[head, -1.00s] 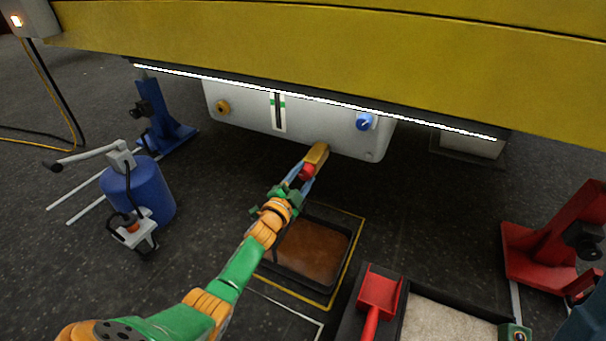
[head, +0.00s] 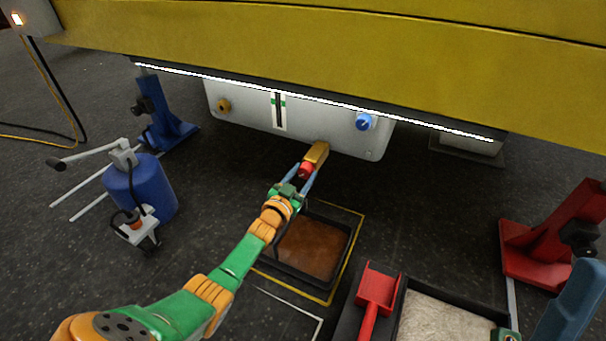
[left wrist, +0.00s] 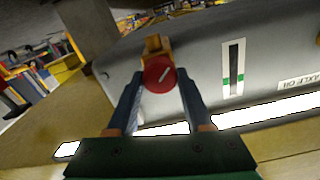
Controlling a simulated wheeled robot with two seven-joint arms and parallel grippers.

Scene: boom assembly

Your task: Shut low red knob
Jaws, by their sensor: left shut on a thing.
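The low red knob (head: 305,170) sits on the end of a brass valve (head: 318,152) under the grey tank (head: 245,108). My left gripper (head: 307,177) reaches it from below, its two blue-grey fingers on either side. In the left wrist view the red knob (left wrist: 159,74) shows face-on with a slanting white mark, between the fingertips of my left gripper (left wrist: 160,88). The fingers are shut on the knob. At the lower right edge of the head view is a blue-grey part (head: 572,300), apparently of my right gripper; its jaw state does not show.
A blue knob (head: 364,122) and a brass plug (head: 223,106) are on the tank. A tray of brown liquid (head: 285,281) lies below. A red scoop (head: 376,290), red stand (head: 545,240), blue stand (head: 168,130) and blue drum (head: 140,190) stand around.

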